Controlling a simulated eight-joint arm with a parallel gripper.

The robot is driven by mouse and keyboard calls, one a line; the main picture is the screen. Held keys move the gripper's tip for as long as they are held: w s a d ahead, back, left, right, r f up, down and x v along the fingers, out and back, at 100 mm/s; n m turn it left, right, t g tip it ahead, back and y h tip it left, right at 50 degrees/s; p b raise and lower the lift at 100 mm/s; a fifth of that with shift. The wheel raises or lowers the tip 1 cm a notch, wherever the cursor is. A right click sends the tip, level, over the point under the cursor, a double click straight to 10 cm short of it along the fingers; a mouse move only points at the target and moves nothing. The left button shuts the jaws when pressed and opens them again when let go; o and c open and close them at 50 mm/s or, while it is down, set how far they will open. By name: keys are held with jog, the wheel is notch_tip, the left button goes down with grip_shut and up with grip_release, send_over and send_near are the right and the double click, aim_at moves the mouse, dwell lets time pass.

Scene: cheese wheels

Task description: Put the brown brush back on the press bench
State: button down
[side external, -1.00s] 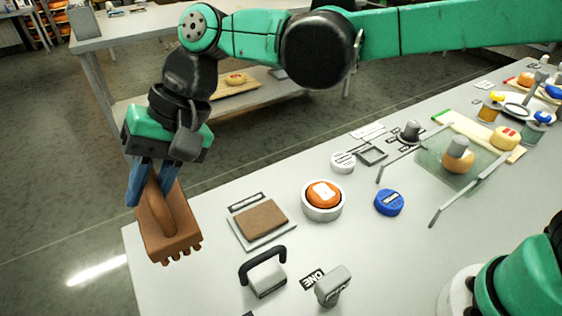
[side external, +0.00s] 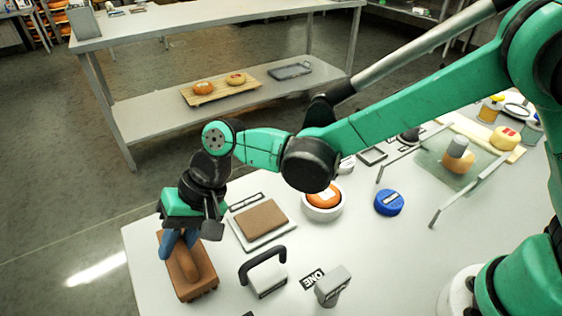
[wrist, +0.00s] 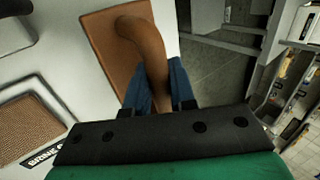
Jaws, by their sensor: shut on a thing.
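The brown brush (side external: 197,280), a flat block with a curved handle, is at the left end of the white bench (side external: 225,294). My gripper (side external: 179,246) is shut on its handle from above. The brush is upright, handle up, with its bristles low by the bench surface; I cannot tell whether they touch it. In the wrist view the brush block (wrist: 110,40) and handle (wrist: 150,50) show, with the blue fingers of my gripper (wrist: 155,88) on either side of the handle. The fingers partly hide the handle.
A brown pad (side external: 262,218) on a pale tray lies right of the brush, with a black-handled block (side external: 268,280) in front. A grey stamp (side external: 332,288), a blue disc (side external: 389,203) and an orange wheel (side external: 322,197) in a white ring stand further right. Floor lies beyond the bench's left edge.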

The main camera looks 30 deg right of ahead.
jog(key=shift+f, duration=0.1)
jog(key=c, duration=0.7)
grip_release()
jog(key=shift+d+r, duration=0.25)
jog(key=shift+r, duration=0.25)
jog(key=d+f+v, duration=0.1)
jog(key=v, duration=1.1)
jog(key=s+d+t+h, duration=0.1)
jog(key=d+t+h, duration=0.1)
jog(key=d, duration=0.5)
jog(key=s+d+f+t+h, duration=0.1)
jog(key=s+d+t+h, duration=0.1)
jog(key=d, duration=0.6)
jog(key=s+d+t+h, duration=0.2)
jog(key=d+t, duration=0.1)
jog(key=d, duration=0.5)
jog(key=shift+f+h, duration=0.15)
jog(key=shift+h, duration=0.25)
